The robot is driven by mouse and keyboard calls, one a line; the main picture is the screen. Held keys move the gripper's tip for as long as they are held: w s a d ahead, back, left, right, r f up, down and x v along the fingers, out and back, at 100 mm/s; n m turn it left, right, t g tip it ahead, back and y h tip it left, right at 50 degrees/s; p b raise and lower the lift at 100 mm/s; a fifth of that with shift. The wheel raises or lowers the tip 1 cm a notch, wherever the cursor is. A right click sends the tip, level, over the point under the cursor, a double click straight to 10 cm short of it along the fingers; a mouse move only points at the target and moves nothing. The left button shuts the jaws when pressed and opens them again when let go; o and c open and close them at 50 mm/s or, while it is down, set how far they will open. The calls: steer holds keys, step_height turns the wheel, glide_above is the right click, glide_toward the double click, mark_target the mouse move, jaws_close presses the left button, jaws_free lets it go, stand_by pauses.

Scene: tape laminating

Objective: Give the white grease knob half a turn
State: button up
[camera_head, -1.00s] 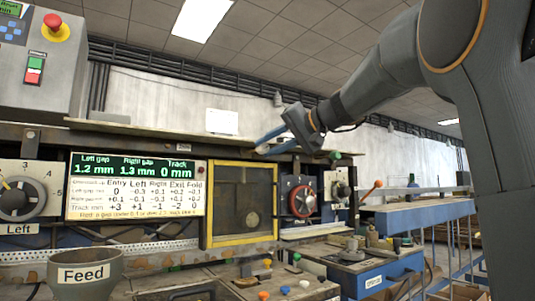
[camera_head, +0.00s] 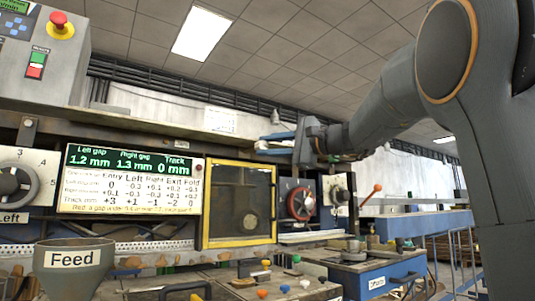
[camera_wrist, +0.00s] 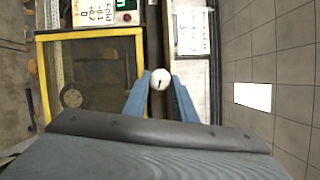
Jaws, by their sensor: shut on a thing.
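A round white knob (camera_wrist: 160,79) with a small dark mark shows in the wrist view, between the tips of my gripper's two blue fingers (camera_wrist: 159,88). My gripper is shut on it. In the camera_head view my gripper (camera_head: 262,144) points left, above the yellow-framed window, near the top ledge of the machine.
The yellow-framed window (camera_head: 240,204) is below my gripper, with a red dial (camera_head: 301,203) to its right. A lit display (camera_head: 130,180) stands left, above the Feed hopper (camera_head: 72,262). Several small coloured knobs sit low in front. A white sheet (camera_head: 220,120) hangs behind.

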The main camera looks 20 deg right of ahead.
steer(key=m+t+b, duration=0.1)
steer(key=m, duration=0.1)
steer(key=m+t+b, duration=0.1)
steer(key=m+b, duration=0.1)
steer(key=m, duration=0.1)
steer(key=m+t+b, duration=0.1)
steer(key=m, duration=0.2)
steer(key=shift+a+f+b, duration=0.15)
steer(key=shift+f+b, duration=0.25)
steer(key=m+t+b, duration=0.1)
steer(key=m, duration=0.1)
steer(key=m+t+h+b, duration=0.1)
steer(key=m, duration=0.2)
steer(key=shift+s+a+h, duration=0.1)
steer(key=shift+a+h, duration=0.05)
steer(key=shift+h, duration=0.15)
steer(key=shift+a+m+t+h+b, duration=0.1)
steer(key=shift+m+t+h+b, duration=0.35)
steer(key=shift+m, duration=0.6)
steer(key=shift+m+t+h+b, duration=0.25)
steer(key=shift+m+h+b, duration=0.25)
steer(key=shift+m, duration=0.85)
steer(key=o, duration=1)
steer(key=shift+o, duration=0.2)
steer(key=shift+s, duration=0.1)
steer(key=p+v, duration=0.2)
steer(key=v, duration=0.5)
steer(key=shift+s, duration=0.35)
